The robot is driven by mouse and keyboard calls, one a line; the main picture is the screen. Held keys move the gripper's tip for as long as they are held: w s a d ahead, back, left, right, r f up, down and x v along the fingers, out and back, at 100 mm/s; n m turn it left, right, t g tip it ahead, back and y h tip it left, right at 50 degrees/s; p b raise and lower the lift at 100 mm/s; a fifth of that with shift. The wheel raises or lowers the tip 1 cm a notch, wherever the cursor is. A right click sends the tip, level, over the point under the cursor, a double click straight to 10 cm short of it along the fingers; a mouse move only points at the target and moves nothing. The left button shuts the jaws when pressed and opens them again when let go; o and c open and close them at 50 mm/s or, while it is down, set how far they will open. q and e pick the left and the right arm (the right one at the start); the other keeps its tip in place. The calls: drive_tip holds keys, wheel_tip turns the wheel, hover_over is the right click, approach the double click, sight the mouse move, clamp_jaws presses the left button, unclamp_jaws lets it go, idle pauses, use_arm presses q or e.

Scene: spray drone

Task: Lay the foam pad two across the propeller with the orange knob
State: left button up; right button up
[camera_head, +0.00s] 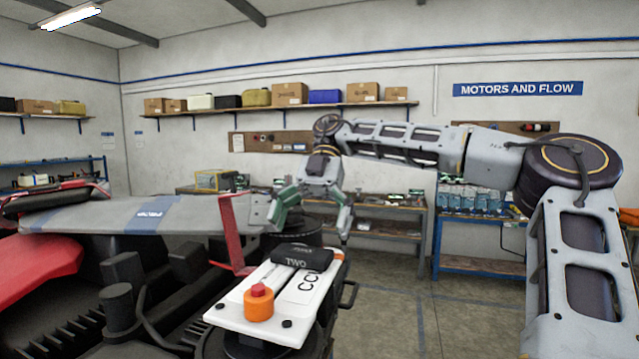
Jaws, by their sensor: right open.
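The dark foam pad (300,257) marked TWO lies across the far part of the white propeller (230,312), which is lettered "CC" with the rest cut off by its edge. An orange knob (259,303) with a red top stands at the near end of the white propeller. My right gripper (311,217) is open, its green-grey fingers spread apart above and behind the pad. It holds nothing that I can see, and a gap shows between it and the pad. My left gripper is out of view.
A red upright bracket (234,235) stands just left of the pad. A long grey beam with a blue band (90,217) extends left. Dark machine parts (120,290) fill the lower left. A bench (380,232) stands behind; the floor (400,315) at right is clear.

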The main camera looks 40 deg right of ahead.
drive_tip(key=p+v, duration=0.5)
drive_tip(key=v, duration=0.5)
idle(0.6)
idle(1.6)
